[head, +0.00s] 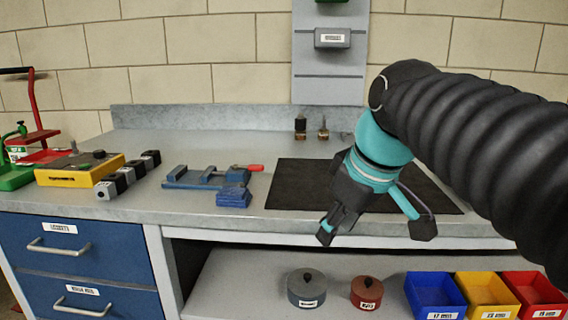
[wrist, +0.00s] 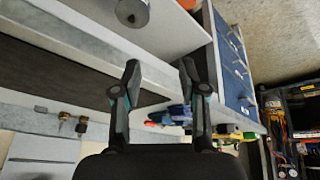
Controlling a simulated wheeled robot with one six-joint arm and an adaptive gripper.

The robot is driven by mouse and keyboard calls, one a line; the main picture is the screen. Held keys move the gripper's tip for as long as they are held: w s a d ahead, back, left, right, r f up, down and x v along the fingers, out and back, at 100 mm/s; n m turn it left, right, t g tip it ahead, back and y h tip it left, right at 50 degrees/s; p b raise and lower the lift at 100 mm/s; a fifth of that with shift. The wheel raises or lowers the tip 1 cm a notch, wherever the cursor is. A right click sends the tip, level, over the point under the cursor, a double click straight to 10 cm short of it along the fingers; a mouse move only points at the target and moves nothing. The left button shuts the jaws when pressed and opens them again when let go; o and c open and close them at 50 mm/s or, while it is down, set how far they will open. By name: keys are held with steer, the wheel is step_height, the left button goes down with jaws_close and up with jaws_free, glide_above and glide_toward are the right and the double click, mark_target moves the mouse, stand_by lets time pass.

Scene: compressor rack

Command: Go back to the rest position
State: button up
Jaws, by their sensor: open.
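My gripper (head: 375,232) hangs in front of the workbench, near the front edge of the black mat (head: 285,184) in the head view. Its two fingers are spread apart with nothing between them. In the wrist view my gripper (wrist: 160,75) also shows open and empty, with the bench edge and shelf beyond it. My black ribbed arm reaches in from the right and hides part of the mat and the wall.
A blue vise (head: 205,178), a blue block (head: 234,197) and a yellow box (head: 80,169) stand on the bench. Two lidded pots (head: 306,288) (head: 366,292) and coloured bins (head: 486,295) sit on the shelf below. Blue drawers (head: 85,268) are at left. A tool case (wrist: 295,125) shows in the wrist view.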

steer(key=s+d+f+m+h, duration=0.1)
steer(key=s+d+f+m, duration=0.2)
steer(key=f, duration=0.6)
steer(key=s+d+f+m+t+h, duration=0.1)
steer(key=s+d+f+m, duration=0.3)
steer(key=s+f, duration=0.3)
step_height(320, 180, down, 2)
steer(key=shift+d+f+m, duration=0.1)
steer(key=shift+d+m, duration=0.05)
steer(key=shift+m, duration=0.45)
steer(key=shift+s, duration=0.1)
